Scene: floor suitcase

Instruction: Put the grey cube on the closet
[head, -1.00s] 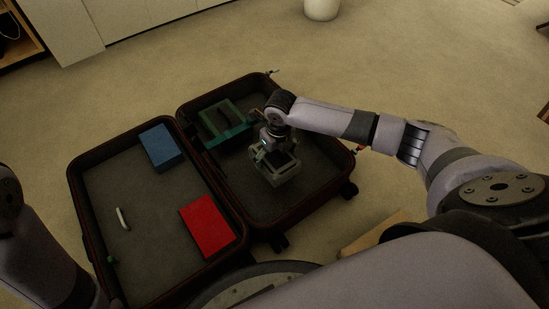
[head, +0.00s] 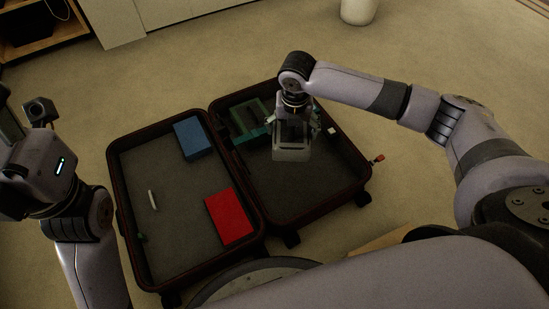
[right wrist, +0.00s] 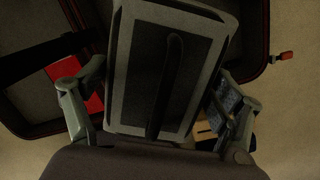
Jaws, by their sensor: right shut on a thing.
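The grey cube (head: 291,154), a boxy grey block with a dark recessed face, is in my right gripper (head: 294,136) above the right half of the open suitcase (head: 262,225). In the right wrist view the cube (right wrist: 166,70) fills the middle, with a finger on each side, and the gripper is shut on it. My left gripper (head: 12,135) is at the far left edge, partly cut off, and its fingers cannot be made out. White cabinet fronts (head: 175,8), possibly the closet, stand at the top; their top is out of view.
In the suitcase lie a blue box (head: 193,138), a red box (head: 231,217), a small pale handle-like thing (head: 152,200) and a green open frame (head: 247,118). A wooden shelf (head: 55,38) is at upper left, a white bin (head: 359,10) at the top. Floor between is clear.

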